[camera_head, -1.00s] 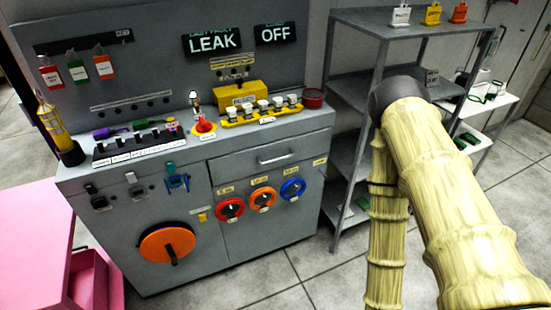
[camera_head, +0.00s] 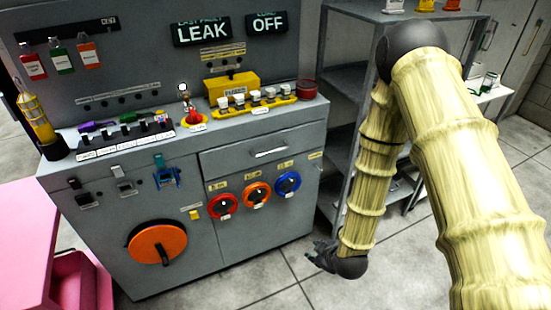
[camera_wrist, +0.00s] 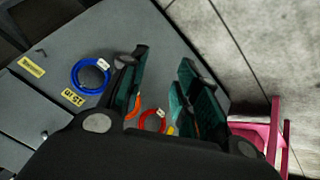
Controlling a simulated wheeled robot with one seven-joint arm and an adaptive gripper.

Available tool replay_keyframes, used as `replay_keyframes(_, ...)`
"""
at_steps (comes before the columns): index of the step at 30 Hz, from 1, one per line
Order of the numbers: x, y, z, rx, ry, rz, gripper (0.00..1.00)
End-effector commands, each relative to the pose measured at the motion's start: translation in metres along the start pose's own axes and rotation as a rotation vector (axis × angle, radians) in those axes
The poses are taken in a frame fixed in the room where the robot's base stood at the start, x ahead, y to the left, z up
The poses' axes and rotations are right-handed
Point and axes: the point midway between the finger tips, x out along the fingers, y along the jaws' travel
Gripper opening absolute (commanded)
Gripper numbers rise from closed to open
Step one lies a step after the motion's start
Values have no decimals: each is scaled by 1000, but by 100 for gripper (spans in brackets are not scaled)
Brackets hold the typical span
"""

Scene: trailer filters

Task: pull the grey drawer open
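The grey drawer (camera_head: 235,158) is in the upper right front of the grey cabinet, above the red, orange and blue dials. The drawer front looks flush with the cabinet. My gripper (camera_head: 318,258) is low, at the cabinet's right front corner, apart from the handle and below it. In the wrist view my gripper (camera_wrist: 160,88) has its two green-padded fingers spread with nothing held between them. The wrist view shows the blue dial (camera_wrist: 90,76) and red dial (camera_wrist: 153,121); the handle is not clear there.
A grey shelf rack (camera_head: 345,100) stands right of the cabinet, behind my arm. A pink box (camera_head: 30,235) is at the left; pink also shows in the wrist view (camera_wrist: 262,130). An orange rotary handle (camera_head: 158,244) sticks out low on the cabinet. Floor in front is clear.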

Motion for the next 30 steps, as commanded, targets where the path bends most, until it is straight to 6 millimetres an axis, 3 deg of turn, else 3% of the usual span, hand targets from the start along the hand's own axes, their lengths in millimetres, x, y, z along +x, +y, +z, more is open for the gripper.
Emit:
replay_keyframes(1, 14, 17, -23, -88, 59, 41, 32)
replay_keyframes(6, 28, 75, -107, -419, 228, 202, 32)
replay_keyframes(12, 21, 132, -199, -763, 359, 428, 32)
replay_keyframes(15, 13, 150, -230, -880, 391, 516, 32)
replay_keyframes(18, 6, 161, -249, -950, 406, 574, 32)
replay_keyframes(23, 5, 167, -260, -987, 412, 603, 32)
replay_keyframes(30, 26, 175, -276, -984, 411, 602, 32)
